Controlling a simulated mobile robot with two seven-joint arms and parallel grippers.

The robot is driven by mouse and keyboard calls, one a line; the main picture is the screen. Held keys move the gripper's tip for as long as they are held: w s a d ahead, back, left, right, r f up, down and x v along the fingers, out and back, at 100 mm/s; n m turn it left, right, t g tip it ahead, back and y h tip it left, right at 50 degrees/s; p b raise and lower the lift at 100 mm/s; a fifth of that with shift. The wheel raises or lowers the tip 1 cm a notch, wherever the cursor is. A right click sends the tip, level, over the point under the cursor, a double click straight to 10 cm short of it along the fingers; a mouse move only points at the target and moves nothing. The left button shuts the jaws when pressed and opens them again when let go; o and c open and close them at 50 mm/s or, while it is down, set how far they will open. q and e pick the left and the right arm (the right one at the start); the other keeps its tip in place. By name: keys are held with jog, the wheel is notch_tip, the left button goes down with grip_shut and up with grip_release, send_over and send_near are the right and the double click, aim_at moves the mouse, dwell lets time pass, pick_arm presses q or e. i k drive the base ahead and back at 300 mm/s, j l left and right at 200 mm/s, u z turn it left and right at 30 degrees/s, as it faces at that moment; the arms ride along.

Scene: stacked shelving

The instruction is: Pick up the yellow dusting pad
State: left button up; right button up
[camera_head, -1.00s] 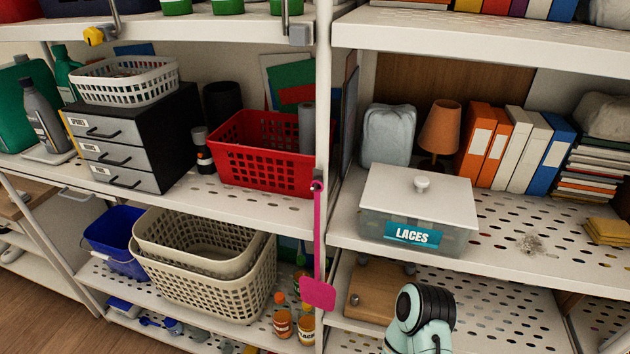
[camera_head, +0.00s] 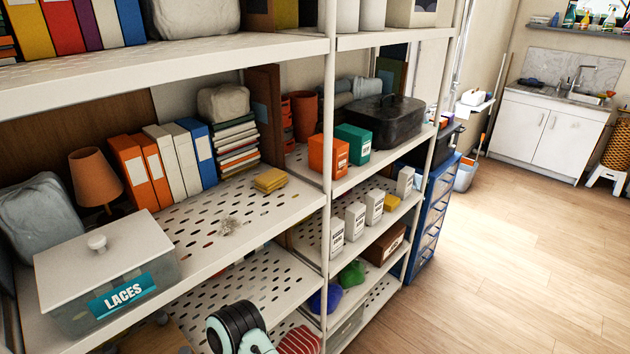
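The yellow dusting pad (camera_head: 270,180) lies on the middle shelf (camera_head: 215,255), near its right end, in front of a stack of books and papers. It looks like a small stack of folded yellow cloth. Nothing touches it from above. A teal and black part of my arm shows at the bottom of the view, below the shelf's front edge. Neither gripper's fingers are in view.
A lidded box marked LACES (camera_head: 110,290) stands on the shelf's left. Grey dust (camera_head: 230,227) lies left of the pad. Binders (camera_head: 165,160) and the paper stack (camera_head: 236,145) stand behind. A white post (camera_head: 328,150) rises right of the pad. Open floor (camera_head: 510,250) lies right.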

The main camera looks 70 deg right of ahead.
aim_at(269, 182)
jog(key=j+z, duration=0.1)
jog(key=z, duration=1.9)
jog(key=i+l, duration=0.15)
jog(key=l, duration=0.25)
jog(key=i+l+u, duration=0.1)
jog(key=l, duration=0.35)
jog(key=i+l, duration=0.2)
jog(key=l, duration=0.2)
jog(key=i+l+u, duration=0.1)
jog(key=l, duration=0.35)
jog(key=i+l, duration=0.15)
jog(key=l, duration=0.3)
jog(key=i+u, duration=0.05)
